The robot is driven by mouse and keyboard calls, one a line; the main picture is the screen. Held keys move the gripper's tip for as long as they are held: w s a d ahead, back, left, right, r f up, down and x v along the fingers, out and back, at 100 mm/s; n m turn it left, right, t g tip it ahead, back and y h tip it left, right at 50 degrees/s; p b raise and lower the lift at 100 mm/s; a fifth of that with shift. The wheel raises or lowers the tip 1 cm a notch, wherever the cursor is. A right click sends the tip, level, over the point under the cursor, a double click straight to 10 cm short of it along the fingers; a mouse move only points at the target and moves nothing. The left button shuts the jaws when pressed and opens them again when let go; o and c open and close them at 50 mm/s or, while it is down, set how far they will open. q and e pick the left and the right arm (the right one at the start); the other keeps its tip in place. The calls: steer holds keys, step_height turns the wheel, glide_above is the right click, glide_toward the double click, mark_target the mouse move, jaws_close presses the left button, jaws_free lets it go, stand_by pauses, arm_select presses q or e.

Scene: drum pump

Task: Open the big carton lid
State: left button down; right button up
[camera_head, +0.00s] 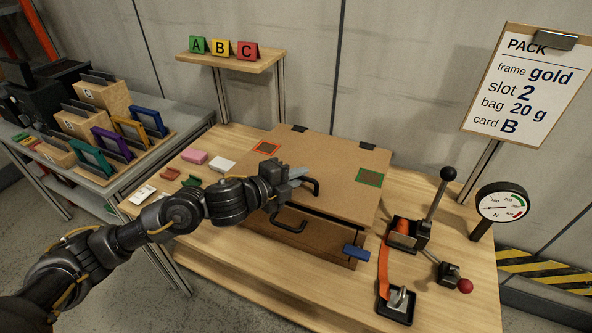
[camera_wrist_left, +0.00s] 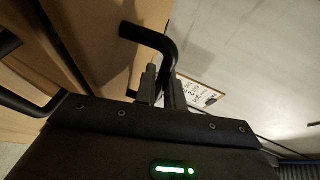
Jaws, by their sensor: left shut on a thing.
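The big carton (camera_head: 338,239) stands on the wooden table. Its brown lid (camera_head: 335,165) lies nearly flat on top, hinged at the back, with a dark gap under its front edge on the right. My left gripper (camera_head: 298,176) is shut on the black lid handle (camera_head: 313,187) near the front edge. In the left wrist view, the fingers (camera_wrist_left: 162,88) close around one end of the bent lid handle (camera_wrist_left: 150,35). A second black handle (camera_head: 289,222) is on the carton's front, below the gripper. My right gripper is not in view.
A blue tab (camera_head: 356,252) sticks out at the carton's front right. A lever (camera_head: 442,195), an orange strap (camera_head: 383,265) and a gauge (camera_head: 501,203) stand to the right. Pink and white blocks (camera_head: 194,156) lie left of the carton. A shelf (camera_head: 232,60) holds letter cards behind.

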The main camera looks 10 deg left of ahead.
arm_select(q)
steer(key=w+d+r+g+y+p, duration=0.1)
steer(key=w+r+g+p, duration=0.1)
steer(key=r+p, duration=0.5)
steer(key=w+d+r+n+g+y+p, duration=0.1)
steer(key=w+r+p, duration=0.4)
steer(key=p, duration=0.6)
steer(key=shift+d+r+g+p, duration=0.2)
steer(key=shift+r+g+p, duration=0.15)
steer(key=shift+r, duration=0.55)
steer(key=shift+w, duration=0.1)
steer(key=c, duration=1.5)
jaws_free()
